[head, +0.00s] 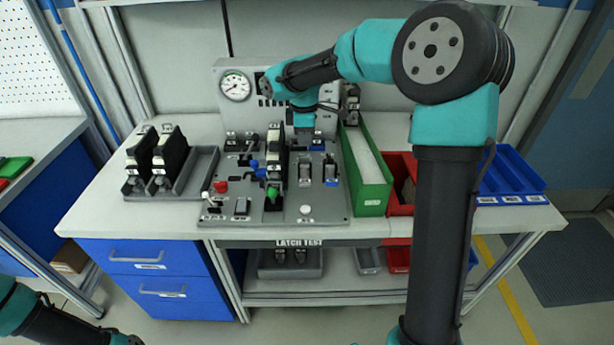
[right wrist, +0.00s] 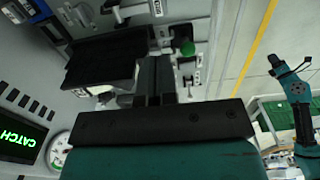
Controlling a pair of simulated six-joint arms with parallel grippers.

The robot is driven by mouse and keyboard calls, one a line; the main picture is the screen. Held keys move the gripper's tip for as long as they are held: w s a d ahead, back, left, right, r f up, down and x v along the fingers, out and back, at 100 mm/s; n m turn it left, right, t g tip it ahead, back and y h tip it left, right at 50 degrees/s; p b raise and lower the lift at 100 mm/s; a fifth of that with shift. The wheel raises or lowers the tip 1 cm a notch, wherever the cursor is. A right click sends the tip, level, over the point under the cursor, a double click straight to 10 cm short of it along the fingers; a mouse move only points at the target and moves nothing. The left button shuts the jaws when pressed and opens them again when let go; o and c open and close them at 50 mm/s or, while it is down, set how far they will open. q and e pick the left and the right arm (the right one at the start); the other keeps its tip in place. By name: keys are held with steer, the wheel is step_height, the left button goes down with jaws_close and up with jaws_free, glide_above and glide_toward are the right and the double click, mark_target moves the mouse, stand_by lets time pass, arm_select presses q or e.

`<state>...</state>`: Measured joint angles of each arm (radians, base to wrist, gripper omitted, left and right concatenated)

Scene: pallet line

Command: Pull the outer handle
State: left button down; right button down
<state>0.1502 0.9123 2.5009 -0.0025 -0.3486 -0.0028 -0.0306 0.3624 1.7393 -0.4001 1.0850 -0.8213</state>
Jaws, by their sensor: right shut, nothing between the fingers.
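The outer handle cannot be told apart for certain. The grey test panel (head: 330,208) carries an upright black latch block (head: 275,150), a green-knobbed lever (head: 271,192), and red and blue levers. My right gripper (head: 303,133) points down over the panel, right of the block, partly hidden by its wrist. In the right wrist view my right gripper (right wrist: 155,65) is shut and empty, beside the dark block (right wrist: 100,62) and near the green knob (right wrist: 187,48). Contact cannot be told. My left arm's far end (right wrist: 278,68) shows small there; its finger state is unclear.
A grey tray (head: 205,165) with two black latch units stands left. A green bin (head: 371,200), a red bin (head: 400,208) and blue bins (head: 525,180) stand right. A gauge (head: 235,86) is on the back panel. The table's left front is clear.

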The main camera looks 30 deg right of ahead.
mark_target(305, 184)
steer(key=shift+f, duration=0.1)
step_height(305, 184, down, 14)
stand_by(0.7)
steer(key=shift+s+a+f, duration=0.15)
steer(key=shift+s+f, duration=0.05)
steer(key=shift+f, duration=0.85)
steer(key=shift+s+a+f, duration=0.1)
steer(key=shift+s+f, duration=0.1)
steer(key=shift+f, duration=0.8)
steer(key=shift+r, duration=0.1)
steer(key=s+a+r, duration=0.1)
steer(key=s+r, duration=0.1)
steer(key=r, duration=0.4)
steer(key=s+a+r, duration=0.1)
steer(key=s+r, duration=0.2)
steer(key=r, duration=0.4)
steer(key=shift+a, duration=0.4)
steer(key=shift+w, duration=0.1)
